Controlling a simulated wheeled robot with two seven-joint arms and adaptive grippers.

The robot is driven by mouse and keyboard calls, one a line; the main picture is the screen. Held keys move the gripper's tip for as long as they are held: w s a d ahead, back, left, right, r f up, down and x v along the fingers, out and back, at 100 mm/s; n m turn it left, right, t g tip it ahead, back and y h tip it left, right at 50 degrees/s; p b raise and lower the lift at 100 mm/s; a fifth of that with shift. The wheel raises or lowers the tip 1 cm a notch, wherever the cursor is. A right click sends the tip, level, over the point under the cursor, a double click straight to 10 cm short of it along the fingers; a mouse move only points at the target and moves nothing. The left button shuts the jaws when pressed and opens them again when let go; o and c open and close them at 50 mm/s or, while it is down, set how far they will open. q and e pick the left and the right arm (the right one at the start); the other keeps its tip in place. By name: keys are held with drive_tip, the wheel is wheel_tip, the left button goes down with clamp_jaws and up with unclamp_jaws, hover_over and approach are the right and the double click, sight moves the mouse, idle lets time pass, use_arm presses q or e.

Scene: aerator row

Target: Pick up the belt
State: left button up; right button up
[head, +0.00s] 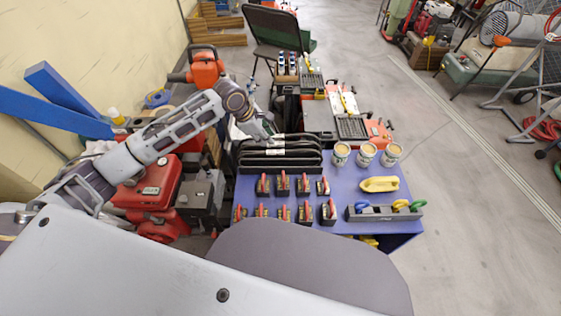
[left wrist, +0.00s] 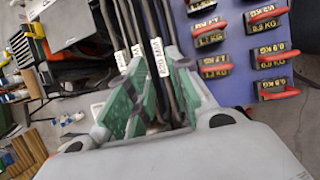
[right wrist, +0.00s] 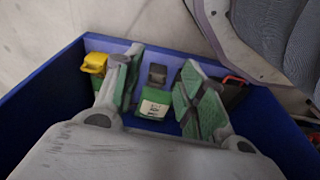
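Several black belts with white labels lie side by side in a row (head: 280,158) at the back left of the blue table. They also show in the left wrist view (left wrist: 137,22), running down toward the fingertips. My left gripper (head: 262,128) is just above the left end of the row. In the left wrist view its green-padded fingers (left wrist: 160,98) are apart, with labelled belt strands between them; contact is not clear. My right gripper (right wrist: 161,85) is open and empty, above a blue bin holding a green item with a label (right wrist: 154,102).
Black blocks with red handles (head: 282,184) stand in rows in front of the belts. Several tins (head: 341,154), a yellow handled float (head: 380,184) and a grey rack (head: 384,212) are on the right. Red machines (head: 150,190) crowd the table's left side.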

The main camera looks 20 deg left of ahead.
sight(280, 152)
use_arm(q)
drive_tip(key=shift+b+x, duration=1.1)
drive_tip(key=shift+x, duration=3.05)
use_arm(e)
wheel_tip(280, 152, up, 7)
drive_tip(key=a, duration=0.1)
drive_tip(key=shift+a, duration=0.2)
use_arm(q)
drive_tip(key=shift+a, duration=0.1)
use_arm(e)
drive_tip(key=shift+w+f, duration=0.1)
use_arm(q)
drive_tip(key=shift+w+f, duration=0.1)
drive_tip(key=shift+f, duration=0.1)
drive_tip(key=shift+b+x, duration=1.15)
drive_tip(key=shift+x, duration=1.05)
drive_tip(key=shift+w+f, duration=0.15)
drive_tip(key=shift+w, duration=0.05)
use_arm(e)
drive_tip(key=r, duration=0.2)
drive_tip(key=shift+w+a+r+y, duration=0.2)
drive_tip(key=shift+a+r+y, duration=0.1)
drive_tip(key=shift+a+r, duration=0.1)
